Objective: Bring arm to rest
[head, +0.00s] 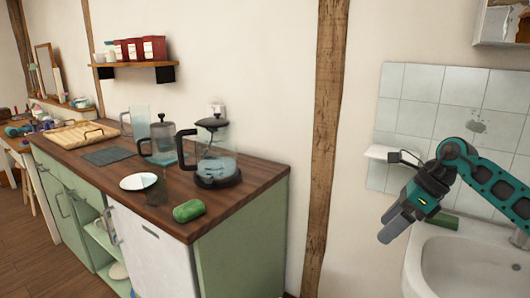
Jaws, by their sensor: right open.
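My right arm (498,190) comes in from the right edge, teal and dark grey, raised over the sink. My right gripper (388,226) hangs at its end, pointing down and left. Its grey fingers are open, with nothing seen between them. It is in front of the tiled wall, left of the white sink (418,262), and clear of the counter. My left gripper is not in this view.
A wooden post (322,150) stands between counter and sink.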

